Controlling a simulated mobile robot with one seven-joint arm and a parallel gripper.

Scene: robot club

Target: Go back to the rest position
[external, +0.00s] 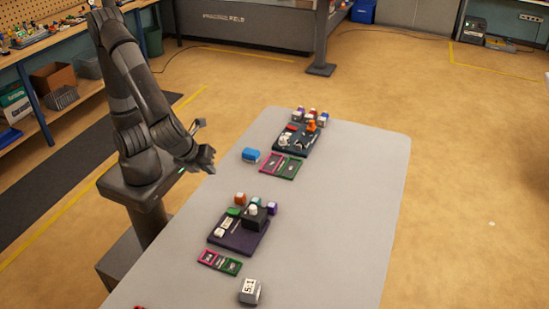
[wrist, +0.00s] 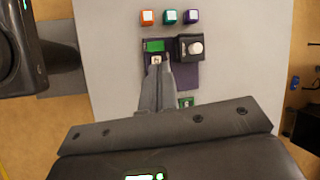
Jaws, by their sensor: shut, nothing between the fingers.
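My gripper (external: 208,163) is above the left edge of the grey table in the external view, with the arm bent down from its base. In the wrist view its two fingers (wrist: 157,70) are together and nothing shows between them. They cover part of a dark purple board (wrist: 185,76), which also shows in the external view (external: 230,241). The board carries a green block (wrist: 154,46) and a black box (wrist: 182,54) with a white knob (wrist: 196,48). Orange (wrist: 147,17), teal (wrist: 169,17) and purple (wrist: 190,17) cubes stand in a row beside it.
The grey table (external: 335,220) is bare along its right side. A second dark board (external: 287,146) with small parts stands toward its far end, near a blue block (external: 250,155). A grey block marked 5:1 (external: 249,291) stands at the near end. A workbench (external: 45,45) is at left.

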